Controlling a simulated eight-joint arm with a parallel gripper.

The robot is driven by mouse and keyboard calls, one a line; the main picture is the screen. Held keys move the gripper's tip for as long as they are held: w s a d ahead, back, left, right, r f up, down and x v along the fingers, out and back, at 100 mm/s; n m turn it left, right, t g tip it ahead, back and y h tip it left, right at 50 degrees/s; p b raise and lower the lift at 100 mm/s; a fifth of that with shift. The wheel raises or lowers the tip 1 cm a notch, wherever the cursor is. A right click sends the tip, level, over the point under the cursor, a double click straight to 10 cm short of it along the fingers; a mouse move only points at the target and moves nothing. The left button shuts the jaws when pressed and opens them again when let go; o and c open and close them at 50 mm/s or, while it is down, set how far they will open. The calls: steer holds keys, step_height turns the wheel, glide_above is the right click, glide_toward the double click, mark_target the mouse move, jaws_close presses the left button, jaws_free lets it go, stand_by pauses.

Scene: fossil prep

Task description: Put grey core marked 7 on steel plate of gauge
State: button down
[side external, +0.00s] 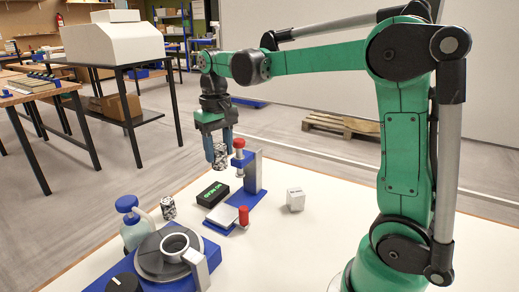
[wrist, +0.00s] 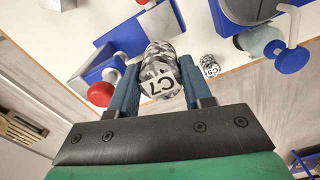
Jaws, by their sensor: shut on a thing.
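The grey mottled core marked C7 (wrist: 160,78) is between the two blue fingers of my gripper (wrist: 158,85) in the wrist view. In the side view, my gripper (side external: 216,150) holds this core (side external: 220,157) in the air, to the left of the gauge's red top knob. The gauge (side external: 252,177) has a blue upright and base, and its pale steel plate (side external: 219,214) lies low at the front, below and clear of the core. The gauge also shows at the left of the wrist view (wrist: 93,66).
A second mottled core (side external: 168,208) stands near a blue-capped bottle (side external: 133,228). A black display box (side external: 212,195) lies beside the gauge, and a red-topped piece (side external: 243,216) is near the plate. A white cube (side external: 296,201) stands right; a turntable (side external: 160,262) is in front.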

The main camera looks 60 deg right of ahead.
step_height(320, 180, down, 12)
steer(key=shift+f, duration=0.15)
stand_by(0.3)
steer(key=shift+f, duration=0.15)
steer(key=shift+c, duration=1.8)
jaws_free()
step_height(320, 180, up, 12)
steer(key=shift+r, duration=0.1)
steer(key=shift+s+a+r, duration=0.15)
steer(key=shift+s+a, duration=0.1)
steer(key=s+a+f+n+t, duration=0.3)
steer(key=s+a+t, duration=0.4)
steer(key=shift+s, duration=0.35)
